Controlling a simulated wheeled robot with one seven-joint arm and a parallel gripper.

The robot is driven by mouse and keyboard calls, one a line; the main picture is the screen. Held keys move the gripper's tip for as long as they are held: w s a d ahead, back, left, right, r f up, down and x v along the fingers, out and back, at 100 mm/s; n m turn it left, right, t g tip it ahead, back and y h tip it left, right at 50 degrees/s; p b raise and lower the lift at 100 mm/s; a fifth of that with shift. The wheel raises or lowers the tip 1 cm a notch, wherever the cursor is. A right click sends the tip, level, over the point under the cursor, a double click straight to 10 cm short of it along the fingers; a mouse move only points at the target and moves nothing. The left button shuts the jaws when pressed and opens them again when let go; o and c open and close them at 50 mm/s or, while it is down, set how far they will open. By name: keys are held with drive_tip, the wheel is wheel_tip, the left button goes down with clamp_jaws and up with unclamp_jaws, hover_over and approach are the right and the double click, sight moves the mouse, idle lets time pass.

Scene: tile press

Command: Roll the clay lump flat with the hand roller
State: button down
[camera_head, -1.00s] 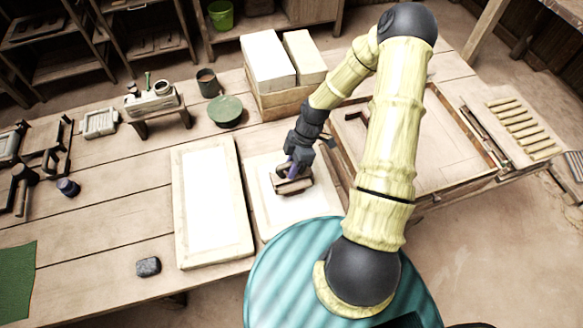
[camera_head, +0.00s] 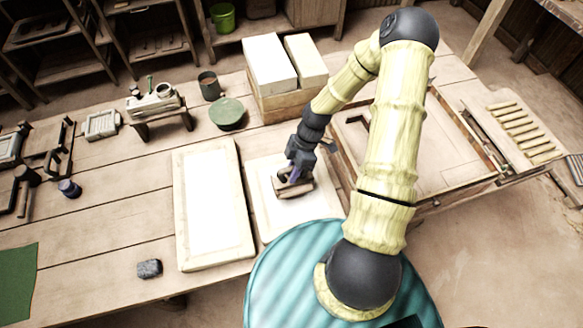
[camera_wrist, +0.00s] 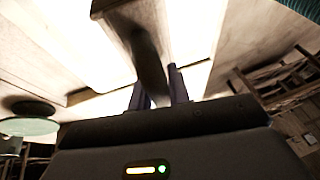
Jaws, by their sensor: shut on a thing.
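My gripper (camera_head: 291,174) is shut on the handle of the hand roller (camera_head: 294,189), a brown tool resting low over the pale board (camera_head: 270,218). In the wrist view the two dark purple fingers (camera_wrist: 160,90) close around the roller's dark handle (camera_wrist: 150,66), with its brown body (camera_wrist: 118,9) beyond. I cannot make out the clay lump apart from the bright white surface; it may lie under the roller or be washed out by the glare. I cannot tell whether the roller touches clay or only the board.
A pale framed slab (camera_head: 210,205) lies just left of the board. White blocks on a wooden box (camera_head: 290,103) stand behind it, beside a green round lid (camera_head: 227,113). A large wooden frame (camera_head: 440,200) is on the right. A dark grey lump (camera_head: 149,268) lies at front left, with clear table around it.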

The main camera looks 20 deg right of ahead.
drive_tip(key=shift+s+f, duration=0.3)
drive_tip(key=shift+s, duration=0.6)
drive_tip(key=shift+w, duration=0.8)
drive_tip(key=shift+w, duration=0.85)
drive_tip(key=shift+r, duration=0.1)
